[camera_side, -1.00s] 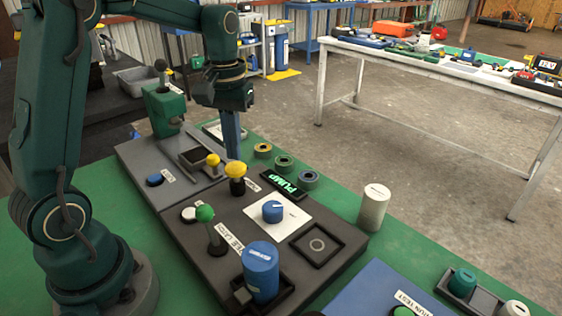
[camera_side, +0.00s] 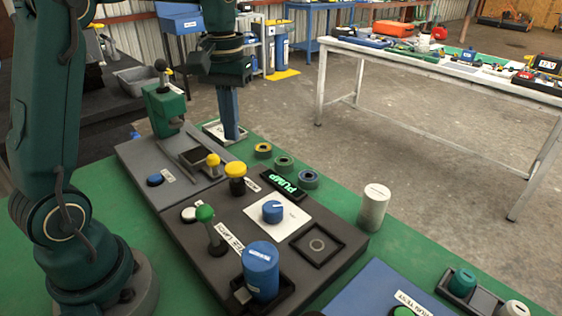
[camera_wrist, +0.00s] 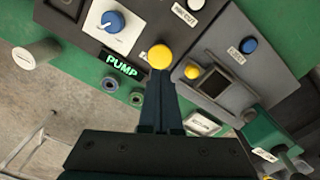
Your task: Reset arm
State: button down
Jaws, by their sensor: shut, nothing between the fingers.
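My gripper (camera_side: 231,135) is shut and empty, pointing down above the far edge of the panels in the side view. In the wrist view my gripper (camera_wrist: 165,80) has its fingers together, with the yellow mushroom button (camera_wrist: 160,56) showing just past their tips. The same yellow button (camera_side: 236,171) stands on the dark panel in the side view, apart from the fingers. The lit green PUMP sign (camera_side: 286,185) and the blue knob (camera_side: 273,211) on its white plate are on that panel.
A blue cylinder (camera_side: 260,270) stands in a tray at the panel's front. A green-knobbed lever (camera_side: 208,225) rises beside it. A green press-like device (camera_side: 165,108) stands on the grey panel. A white cylinder (camera_side: 374,207) stands right of the panel on the green surface.

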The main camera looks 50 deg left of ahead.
jog(key=shift+d+r, duration=0.15)
jog(key=s+d+r+m+t, duration=0.3)
jog(key=s+d+m+t, duration=0.1)
jog(key=s+d, duration=0.5)
jog(key=s+f, duration=0.1)
jog(key=s+f+m+t, duration=0.1)
jog(key=s+f+m, duration=0.1)
jog(key=shift+s+a+f+t, duration=0.25)
jog(key=shift+s+f+t, duration=0.05)
jog(key=shift+s+f, duration=0.1)
